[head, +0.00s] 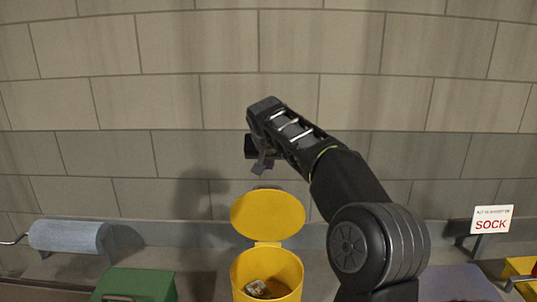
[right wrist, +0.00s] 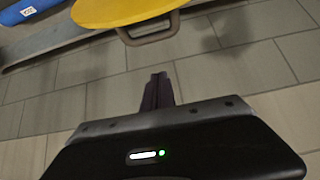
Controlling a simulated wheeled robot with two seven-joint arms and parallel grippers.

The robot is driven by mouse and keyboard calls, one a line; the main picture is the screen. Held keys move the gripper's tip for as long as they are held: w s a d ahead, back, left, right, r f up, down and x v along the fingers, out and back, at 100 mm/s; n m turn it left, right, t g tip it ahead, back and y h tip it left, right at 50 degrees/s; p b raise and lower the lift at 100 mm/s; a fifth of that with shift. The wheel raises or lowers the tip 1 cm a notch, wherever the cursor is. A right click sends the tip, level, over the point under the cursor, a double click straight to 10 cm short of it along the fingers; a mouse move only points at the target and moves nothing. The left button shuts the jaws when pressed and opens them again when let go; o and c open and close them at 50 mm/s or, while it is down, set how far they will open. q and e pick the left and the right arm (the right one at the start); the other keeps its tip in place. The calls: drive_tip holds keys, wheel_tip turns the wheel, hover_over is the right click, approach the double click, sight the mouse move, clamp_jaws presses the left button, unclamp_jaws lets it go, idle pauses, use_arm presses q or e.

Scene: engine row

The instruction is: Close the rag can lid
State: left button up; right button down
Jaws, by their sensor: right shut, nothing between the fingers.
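The yellow rag can (head: 266,272) stands at the bottom middle of the head view. Its round yellow lid (head: 268,214) stands open, tilted up at the back of the can. Something crumpled and pale lies inside the can. My right gripper (head: 262,163) is above the lid, apart from it, with its fingers pointing down. In the right wrist view its fingers (right wrist: 158,90) are together and empty. The lid's edge (right wrist: 125,10) and its grey handle loop (right wrist: 150,32) show at the top there. My left gripper is not in view.
A grey-blue roll (head: 68,236) is at the far left, and a green box (head: 136,284) stands left of the can. A white SOCK sign (head: 492,219) and a yellow bin (head: 522,268) are at the right. A block wall (head: 170,100) rises behind.

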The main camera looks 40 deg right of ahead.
drive_tip(key=f, duration=0.2)
drive_tip(key=s+f, duration=0.1)
drive_tip(key=f, duration=0.1)
drive_tip(key=shift+a+p, duration=0.4)
drive_tip(key=shift+f, duration=0.1)
drive_tip(key=shift+a, duration=0.1)
